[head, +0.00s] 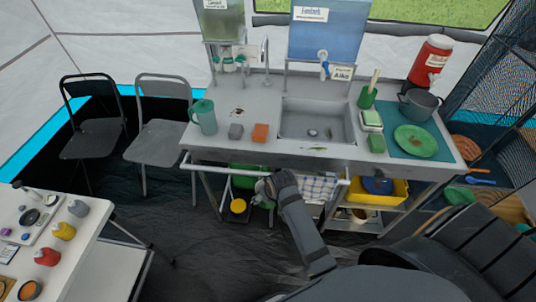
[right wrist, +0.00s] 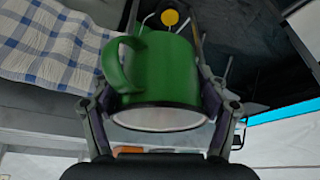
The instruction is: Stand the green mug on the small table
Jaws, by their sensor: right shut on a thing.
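The green mug (right wrist: 165,80) fills the middle of the right wrist view. Its handle is on the left, and its pale, dark-rimmed round end is at the bottom of the picture. My right gripper (right wrist: 160,108) is shut on the mug, with one finger on each side. In the head view my right gripper (head: 265,187) is at the front rail of the sink counter; the mug is mostly hidden there. A white-topped table (head: 78,245) is at lower left; I cannot tell whether it is the small table. My left gripper is not in view.
The sink counter (head: 235,151) has a front rail with a checked cloth (head: 318,188). A yellow crate (head: 385,192) is below. Several bottles and small items crowd the white table. Two folding chairs (head: 163,115) stand behind left. A black chair (head: 465,250) is at right.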

